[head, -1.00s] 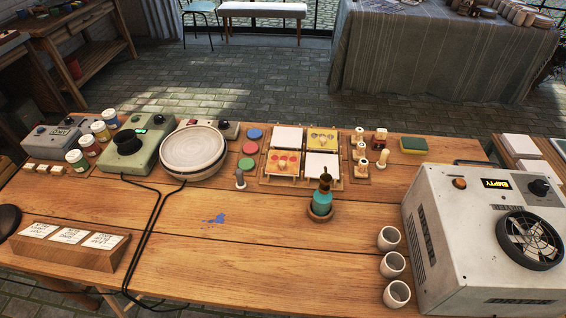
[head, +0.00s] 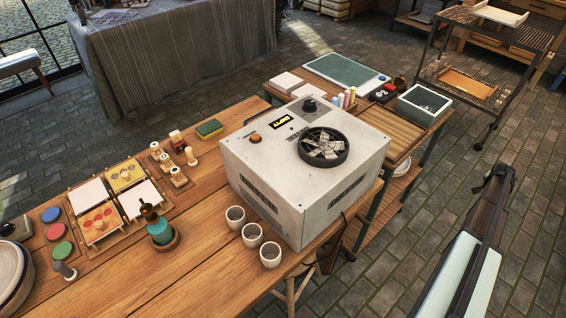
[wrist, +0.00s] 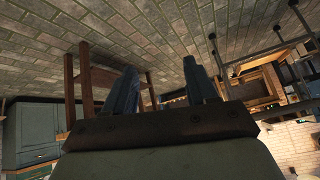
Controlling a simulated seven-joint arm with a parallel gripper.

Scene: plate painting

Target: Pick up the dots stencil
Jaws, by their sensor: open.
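In the head view, a rack (head: 121,217) on the wooden table at the left holds small square panels. One orange panel (head: 86,229) at its front left shows red round spots and looks like the dots stencil. A yellow panel (head: 125,185) behind it bears a small pattern too fine to read.
A large white fan box (head: 265,170) stands right of the rack. Wooden stamps (head: 180,179) sit just right of the rack. A side table (head: 285,84) stands behind the box.

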